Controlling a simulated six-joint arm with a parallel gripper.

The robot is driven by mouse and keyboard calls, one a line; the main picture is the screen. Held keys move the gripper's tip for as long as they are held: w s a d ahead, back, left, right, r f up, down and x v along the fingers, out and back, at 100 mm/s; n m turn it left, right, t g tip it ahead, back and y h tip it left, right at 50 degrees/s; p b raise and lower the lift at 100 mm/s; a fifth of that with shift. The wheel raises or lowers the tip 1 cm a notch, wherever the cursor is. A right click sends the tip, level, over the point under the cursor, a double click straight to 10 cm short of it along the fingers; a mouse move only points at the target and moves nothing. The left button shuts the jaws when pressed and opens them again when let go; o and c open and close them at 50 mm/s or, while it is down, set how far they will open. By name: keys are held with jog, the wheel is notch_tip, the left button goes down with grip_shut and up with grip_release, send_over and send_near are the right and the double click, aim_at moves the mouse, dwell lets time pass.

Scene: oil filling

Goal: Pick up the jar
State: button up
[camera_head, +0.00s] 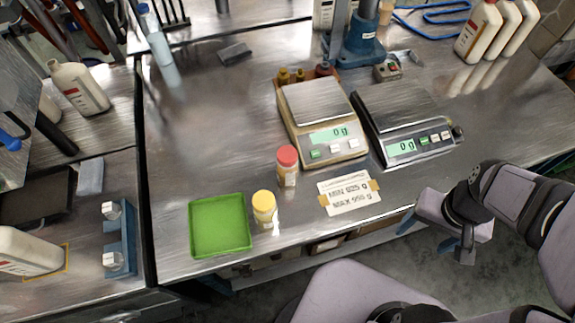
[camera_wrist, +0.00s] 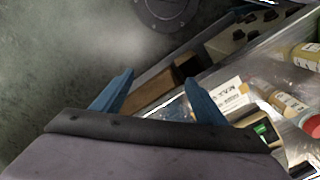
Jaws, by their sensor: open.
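A jar with a red lid (camera_head: 287,168) stands upright on the metal table, left of the scales. A second jar with a yellow lid (camera_head: 264,210) stands just in front of it, beside a green tray (camera_head: 220,226). Both also show at the right side of the wrist view, the red-lidded jar (camera_wrist: 291,104) below and the yellow-lidded jar (camera_wrist: 305,55) partly cut off. My gripper (camera_head: 438,238) is off the table's front edge, to the right of both jars and well apart from them. Its blue fingers are spread and empty in the wrist view (camera_wrist: 186,84).
Two scales (camera_head: 336,143) (camera_head: 418,144) read 0 g behind a MIN/MAX label card (camera_head: 347,193). White bottles (camera_head: 479,30) stand at the back right. A blue-based stand (camera_head: 355,47) is behind the scales. Bare table lies left of the red-lidded jar.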

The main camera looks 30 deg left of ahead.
notch_tip(320, 180, up, 5)
jog(key=n+t+h+p, duration=0.1)
jog(key=n+h+p, duration=0.3)
jog(key=n, duration=1.9)
send_over(286, 154)
jog(key=s+a, duration=0.1)
jog(key=a, duration=0.1)
jog(key=shift+d+y+p, duration=0.15)
jog(key=shift+y+p, duration=0.3)
jog(key=shift+y, duration=0.05)
jog(key=shift+w+p+x, duration=0.1)
jog(key=shift+p+x, duration=0.7)
jog(key=shift+x, duration=0.7)
jog(key=shift+w+p+x, duration=0.15)
jog(key=shift+p+x, duration=0.6)
jog(key=shift+x, duration=0.7)
jog(key=shift+d+f, duration=0.25)
jog(key=shift+f, duration=0.4)
jog(key=c, duration=1.5)
